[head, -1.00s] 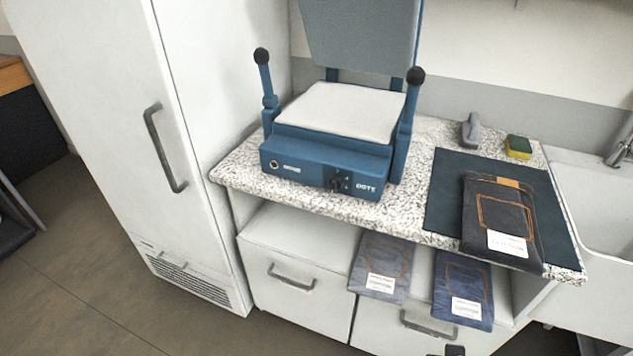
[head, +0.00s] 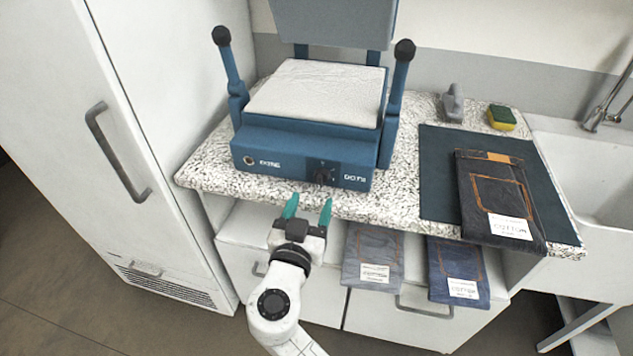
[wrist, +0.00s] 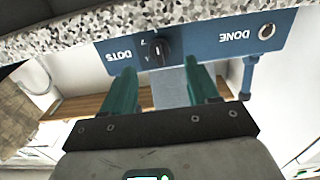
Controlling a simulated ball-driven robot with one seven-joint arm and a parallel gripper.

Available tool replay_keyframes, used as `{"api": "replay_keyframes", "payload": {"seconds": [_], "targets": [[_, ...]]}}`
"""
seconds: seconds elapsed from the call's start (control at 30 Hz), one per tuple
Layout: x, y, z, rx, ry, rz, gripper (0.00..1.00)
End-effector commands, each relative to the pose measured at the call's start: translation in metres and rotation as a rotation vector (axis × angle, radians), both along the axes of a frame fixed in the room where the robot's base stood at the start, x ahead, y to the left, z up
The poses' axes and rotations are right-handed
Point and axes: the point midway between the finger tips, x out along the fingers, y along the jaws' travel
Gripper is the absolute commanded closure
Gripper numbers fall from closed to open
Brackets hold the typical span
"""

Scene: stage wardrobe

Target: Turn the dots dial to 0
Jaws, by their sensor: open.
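The dots dial (head: 321,177) is a black knob on the front panel of the blue press (head: 290,150), beside the DOTS label. The press stands on a speckled counter with its upper plate raised. The dial also shows in the wrist view (wrist: 161,47), where the picture is upside down; small marks sit beside it, and its setting is too small to read surely. My gripper (head: 308,208) has green fingers. It is open and empty, in front of and below the panel, apart from the dial. In the wrist view the fingertips (wrist: 160,75) point toward the panel around the dial's line.
A DONE button (wrist: 266,31) is on the same panel. Folded dark jeans (head: 495,195) lie on a dark mat (head: 437,185) at the right. A sponge (head: 501,118) and grey iron-like object (head: 453,103) are behind. Two folded garments (head: 372,258) lie below the counter. A white cabinet stands left.

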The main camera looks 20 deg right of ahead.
Motion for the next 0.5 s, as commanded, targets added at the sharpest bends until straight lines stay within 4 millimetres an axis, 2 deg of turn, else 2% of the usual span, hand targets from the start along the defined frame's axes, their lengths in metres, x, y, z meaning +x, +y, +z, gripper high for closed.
{"api": "replay_keyframes", "payload": {"seconds": [0.23,0.5], "targets": [[0.034,-0.026,0.001,0.000,0.001,-0.003,0.41],[0.050,-0.037,0.000,0.001,0.002,-0.001,0.41]]}}
